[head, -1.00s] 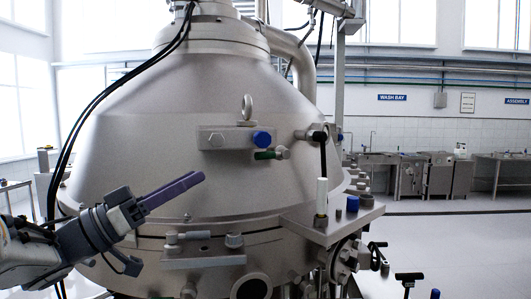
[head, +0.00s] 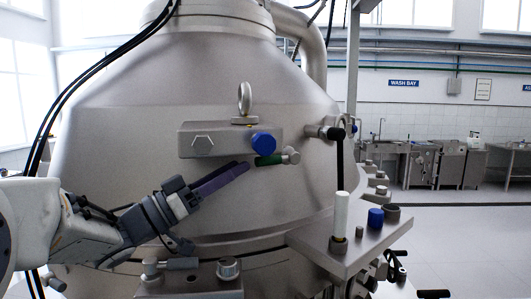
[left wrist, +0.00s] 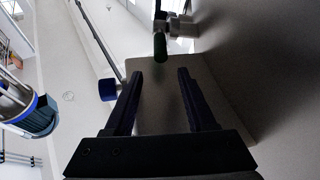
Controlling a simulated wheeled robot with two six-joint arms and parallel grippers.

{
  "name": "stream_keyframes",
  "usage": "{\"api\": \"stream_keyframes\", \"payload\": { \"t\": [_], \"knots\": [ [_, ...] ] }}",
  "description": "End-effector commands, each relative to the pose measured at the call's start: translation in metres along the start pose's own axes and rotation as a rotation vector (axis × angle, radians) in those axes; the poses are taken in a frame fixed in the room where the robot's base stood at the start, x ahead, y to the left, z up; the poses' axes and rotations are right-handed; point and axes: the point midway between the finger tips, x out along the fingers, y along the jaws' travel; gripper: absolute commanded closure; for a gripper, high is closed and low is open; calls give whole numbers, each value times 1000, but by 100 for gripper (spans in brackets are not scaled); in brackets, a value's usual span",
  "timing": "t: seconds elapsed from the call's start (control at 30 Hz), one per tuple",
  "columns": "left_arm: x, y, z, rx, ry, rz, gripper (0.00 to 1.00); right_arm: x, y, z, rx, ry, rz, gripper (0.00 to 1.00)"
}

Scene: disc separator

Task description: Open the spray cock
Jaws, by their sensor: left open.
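A small cock with a green handle (head: 268,160) and a metal body (head: 291,156) sits on the separator's conical hood, below a blue round knob (head: 262,143). My left gripper (head: 246,167) is at the left end of the green handle. In the left wrist view its two dark fingers (left wrist: 160,72) are open with nothing held between them. The green handle (left wrist: 160,46) shows just beyond the fingertips, roughly centred between them, and apart from both. The blue knob (left wrist: 107,90) is left of the fingers there. My right gripper is not in view.
A metal block (head: 200,140) with a lifting eye (head: 245,100) sits just above the gripper. A black-handled valve (head: 328,131) is to the right. A side shelf (head: 330,255) carries a white cylinder (head: 341,215) and a blue cap (head: 375,218).

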Motion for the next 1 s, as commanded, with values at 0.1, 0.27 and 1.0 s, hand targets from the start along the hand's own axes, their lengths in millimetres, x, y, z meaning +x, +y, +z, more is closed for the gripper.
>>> {"api": "stream_keyframes", "payload": {
  "t": [0.1, 0.27, 1.0],
  "knots": [
    [27, 0, 8, -6, -4, 4, 44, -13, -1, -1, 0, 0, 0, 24],
    [53, -2, 17, -3, -2, 3, 44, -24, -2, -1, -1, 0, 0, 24],
    [75, -4, 18, 0, 0, -1, 100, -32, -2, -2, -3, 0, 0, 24]
  ]
}}
